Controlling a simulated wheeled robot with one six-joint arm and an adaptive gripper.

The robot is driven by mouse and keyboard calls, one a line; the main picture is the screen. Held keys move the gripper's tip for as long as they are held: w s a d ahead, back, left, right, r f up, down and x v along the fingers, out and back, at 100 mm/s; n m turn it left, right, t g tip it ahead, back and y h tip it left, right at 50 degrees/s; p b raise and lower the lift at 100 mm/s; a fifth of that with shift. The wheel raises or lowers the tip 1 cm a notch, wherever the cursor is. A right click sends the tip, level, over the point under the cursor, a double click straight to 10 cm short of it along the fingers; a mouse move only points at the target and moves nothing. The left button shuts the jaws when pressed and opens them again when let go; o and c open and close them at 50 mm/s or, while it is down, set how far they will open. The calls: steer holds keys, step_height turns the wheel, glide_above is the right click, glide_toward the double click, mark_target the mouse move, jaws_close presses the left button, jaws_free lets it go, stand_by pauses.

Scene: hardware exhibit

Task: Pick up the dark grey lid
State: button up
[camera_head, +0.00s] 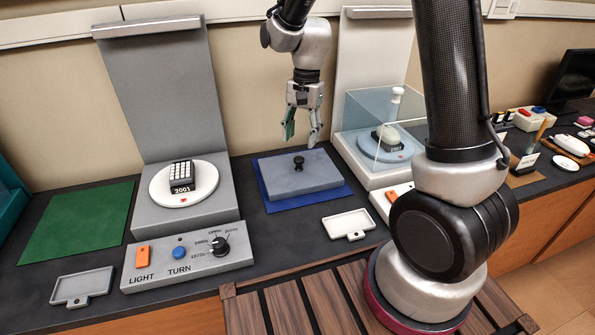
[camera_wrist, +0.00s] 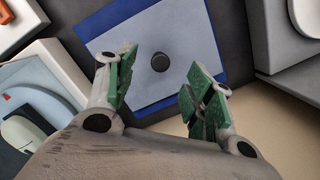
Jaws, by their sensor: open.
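The dark grey lid (camera_head: 283,178) is a flat square slab with a black knob (camera_head: 298,161) at its middle. It lies on a blue mat (camera_head: 337,192) on the counter. My gripper (camera_head: 300,142) hangs above the lid's back edge, pointing down, open and empty. In the wrist view the lid (camera_wrist: 195,40) looks pale grey-blue, with its knob (camera_wrist: 160,62) ahead of and between the open green-padded fingers of my gripper (camera_wrist: 160,90). The fingers do not touch the knob.
A grey display stand (camera_head: 222,200) with a turntable and a control panel (camera_head: 190,262) stands left of the mat. A clear-covered stand (camera_head: 350,125) is at right. A small white tray (camera_head: 349,224) lies in front. A green mat (camera_head: 80,222) is far left.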

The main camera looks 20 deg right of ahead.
mark_target(299, 158)
steer(key=shift+m, duration=0.3)
steer(key=f, duration=0.8)
steer(key=shift+w+a+f, duration=0.1)
steer(key=shift+w+f, duration=0.05)
steer(key=shift+w, duration=0.15)
steer(key=shift+a+f, duration=0.1)
steer(key=shift+f, duration=0.45)
steer(key=shift+s, duration=0.1)
jaws_close()
